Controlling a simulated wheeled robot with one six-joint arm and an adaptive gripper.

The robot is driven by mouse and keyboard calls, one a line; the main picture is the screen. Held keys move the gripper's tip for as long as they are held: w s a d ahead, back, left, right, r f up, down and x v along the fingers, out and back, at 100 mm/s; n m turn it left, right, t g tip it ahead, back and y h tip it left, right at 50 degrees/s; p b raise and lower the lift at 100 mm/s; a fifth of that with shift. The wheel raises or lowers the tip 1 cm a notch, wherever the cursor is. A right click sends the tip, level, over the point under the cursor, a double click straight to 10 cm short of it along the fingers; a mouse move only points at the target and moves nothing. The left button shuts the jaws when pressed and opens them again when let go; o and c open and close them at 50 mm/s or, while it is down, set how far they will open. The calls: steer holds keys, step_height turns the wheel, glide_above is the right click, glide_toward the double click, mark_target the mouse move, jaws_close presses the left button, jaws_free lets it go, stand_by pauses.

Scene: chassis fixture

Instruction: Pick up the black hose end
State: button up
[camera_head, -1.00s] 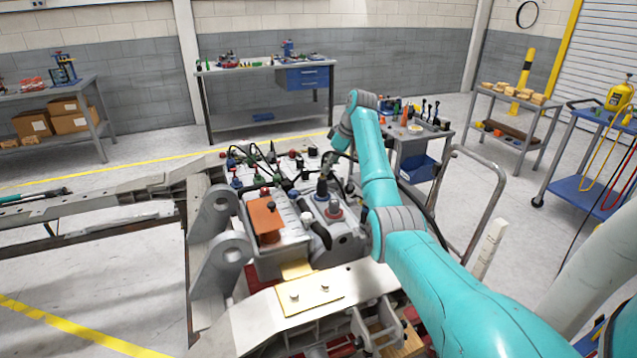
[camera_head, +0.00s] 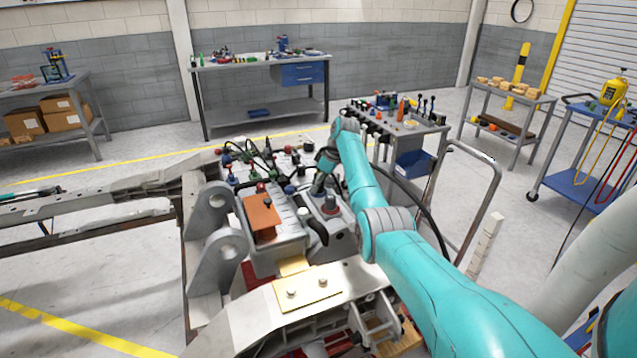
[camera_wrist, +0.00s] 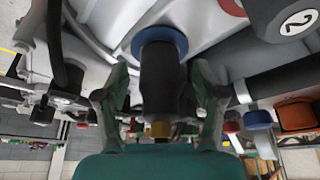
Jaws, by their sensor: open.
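In the wrist view, a black cylindrical hose end (camera_wrist: 160,80) with a blue collar at its top stands between the two fingers of my gripper (camera_wrist: 160,100). The fingers are open, one on each side, with visible gaps to it. A small yellow piece shows at its lower end. In the head view, my gripper (camera_head: 322,182) is low over the grey valve block (camera_head: 345,243), among its fittings. My arm and gripper partly hide the spot, so the hose end is hard to make out there.
Several coloured fittings and black hoses (camera_head: 317,232) crowd the block closely. An orange plate (camera_head: 262,216) is at its left. A tool cart (camera_head: 400,140) stands behind; a metal rail (camera_head: 482,210) is at right.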

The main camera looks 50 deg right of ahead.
steer(key=shift+f, duration=0.1)
steer(key=shift+c, duration=0.2)
jaws_close()
step_height(320, 180, up, 10)
steer(key=shift+r, duration=0.1)
stand_by(0.4)
